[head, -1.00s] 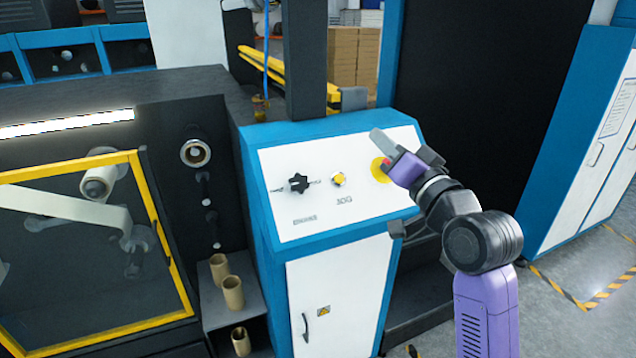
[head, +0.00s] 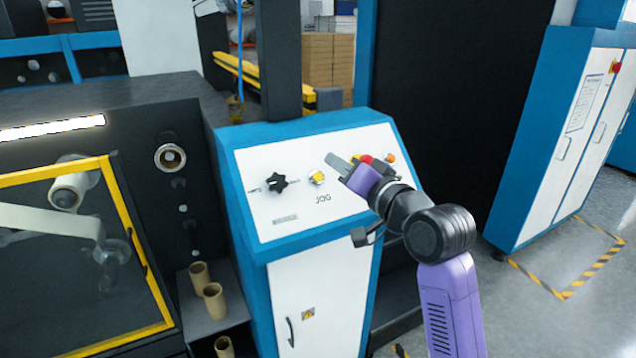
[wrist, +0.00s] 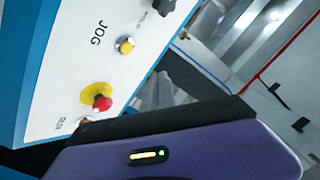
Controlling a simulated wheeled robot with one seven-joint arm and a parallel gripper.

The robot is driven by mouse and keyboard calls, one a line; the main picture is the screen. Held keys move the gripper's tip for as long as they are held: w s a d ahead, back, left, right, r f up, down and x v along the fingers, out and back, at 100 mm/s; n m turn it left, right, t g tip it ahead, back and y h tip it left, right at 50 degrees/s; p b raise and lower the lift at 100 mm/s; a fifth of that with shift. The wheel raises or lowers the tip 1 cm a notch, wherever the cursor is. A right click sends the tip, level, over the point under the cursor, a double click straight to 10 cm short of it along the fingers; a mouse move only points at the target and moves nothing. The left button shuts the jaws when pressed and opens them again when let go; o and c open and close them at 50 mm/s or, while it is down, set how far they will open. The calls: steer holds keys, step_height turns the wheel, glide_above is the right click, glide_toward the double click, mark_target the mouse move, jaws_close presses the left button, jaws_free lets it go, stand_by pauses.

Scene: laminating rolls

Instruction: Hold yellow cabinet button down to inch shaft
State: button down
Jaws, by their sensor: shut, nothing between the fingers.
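The yellow button (head: 317,178) sits on the white sloping panel (head: 330,210) of the blue cabinet, above the printed word JOG. It also shows in the wrist view (wrist: 125,45), with nothing touching it there. My gripper (head: 336,163) is shut and empty, just up and right of the yellow button in the head view. Its pale fingertips look close to the button but apart from it. The gap above the panel is hard to judge. A red mushroom button (wrist: 102,103) on a yellow disc is beside my gripper, partly hidden behind it in the head view.
A black star knob (head: 276,183) is left of the yellow button. An orange button (head: 389,158) is at the panel's right. A yellow-framed guard (head: 145,250) and several cardboard cores (head: 213,300) stand left. Open floor (head: 500,310) lies right of my arm.

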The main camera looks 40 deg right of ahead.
mark_target(318, 177)
steer(key=shift+w+d+f+b, duration=0.2)
steer(key=shift+w+f+b, duration=0.3)
steer(key=shift+w+f, duration=0.25)
steer(key=shift+w+d+f+b, duration=0.25)
steer(key=shift+w+f+b, duration=0.3)
steer(key=shift+w+f, duration=0.15)
steer(key=shift+w+d+f+b, duration=0.2)
steer(key=shift+w+f+b, duration=0.3)
steer(key=shift+w+f, duration=0.25)
steer(key=shift+f, duration=0.15)
stand_by(0.4)
steer(key=shift+w+f, duration=0.15)
steer(key=shift+w, duration=0.1)
steer(key=shift+w+d+f, duration=0.1)
steer(key=shift+w+f, duration=0.15)
steer(key=shift+f, duration=0.05)
stand_by(1.9)
steer(key=shift+s+r, duration=0.1)
steer(key=shift+r, duration=0.05)
steer(key=shift+s+r+p, duration=0.45)
